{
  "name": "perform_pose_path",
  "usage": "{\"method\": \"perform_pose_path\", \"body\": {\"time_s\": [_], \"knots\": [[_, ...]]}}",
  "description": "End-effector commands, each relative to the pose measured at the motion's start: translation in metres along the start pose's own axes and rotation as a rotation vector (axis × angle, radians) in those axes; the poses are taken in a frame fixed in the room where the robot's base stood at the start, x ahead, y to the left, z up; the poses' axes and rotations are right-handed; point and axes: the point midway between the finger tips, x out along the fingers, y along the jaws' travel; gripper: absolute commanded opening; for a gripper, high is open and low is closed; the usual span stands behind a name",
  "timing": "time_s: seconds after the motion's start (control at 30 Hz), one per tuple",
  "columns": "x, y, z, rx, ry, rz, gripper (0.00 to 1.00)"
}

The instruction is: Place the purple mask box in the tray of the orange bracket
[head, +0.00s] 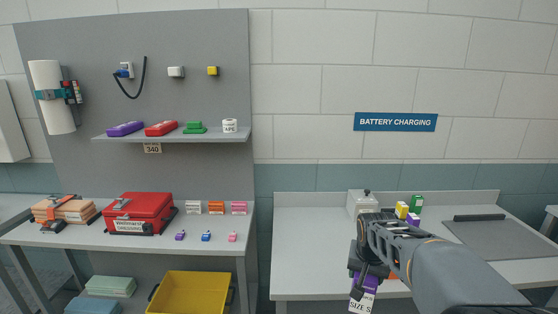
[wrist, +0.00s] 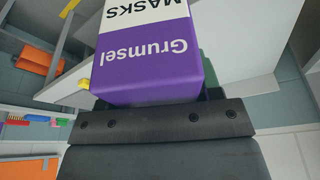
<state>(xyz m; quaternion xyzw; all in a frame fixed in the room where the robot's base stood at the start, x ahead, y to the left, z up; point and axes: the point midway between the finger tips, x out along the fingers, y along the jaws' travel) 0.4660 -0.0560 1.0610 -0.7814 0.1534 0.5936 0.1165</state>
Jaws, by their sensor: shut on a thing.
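The purple mask box (head: 362,284) hangs in my gripper (head: 368,271) in front of the right table's front edge in the head view. Its white end reads "SIZE S". In the wrist view the purple and white box (wrist: 155,60) fills the top middle, with its lettering upside down, against the dark jaw. My gripper is shut on it. A small orange patch (head: 392,275) shows beside my gripper, mostly hidden by my arm; I cannot tell if it is the orange bracket. An orange panel (wrist: 40,57) also shows at the left of the wrist view.
The left bench has a red case (head: 138,208). A yellow bin (head: 190,292) stands below. The right table's left part is clear.

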Motion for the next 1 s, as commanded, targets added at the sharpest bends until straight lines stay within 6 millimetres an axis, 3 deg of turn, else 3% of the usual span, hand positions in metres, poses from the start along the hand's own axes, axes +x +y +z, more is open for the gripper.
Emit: {"method": "perform_pose_path", "body": {"time_s": [0.2,0.3,0.43,0.67,0.8,1.0], "knots": [[0.076,-0.034,-0.004,-0.240,-0.012,-0.064,0.27],[0.119,-0.047,0.006,-0.321,-0.011,-0.087,0.27],[0.160,-0.055,0.026,-0.357,-0.009,-0.097,0.27],[0.198,-0.057,0.055,-0.368,-0.004,-0.101,0.27],[0.223,-0.051,0.083,-0.373,-0.006,-0.101,0.27],[0.240,-0.045,0.107,-0.374,-0.001,-0.103,0.27]]}}
